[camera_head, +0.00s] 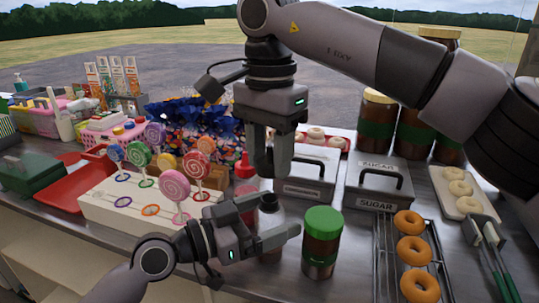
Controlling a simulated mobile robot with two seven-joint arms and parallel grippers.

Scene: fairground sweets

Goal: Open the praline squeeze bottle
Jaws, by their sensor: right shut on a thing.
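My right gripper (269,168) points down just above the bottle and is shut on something. That thing is mostly hidden by the fingers, so I cannot tell whether it is the bottle's cap or whether it still touches the bottle.
A green-lidded jar (321,243) stands close on the right. A red nozzle cap (243,166) shows just behind, left of my right gripper. The lollipop stand (130,222) is on the left. Sugar boxes (376,187) and a doughnut rack (385,262) are on the right.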

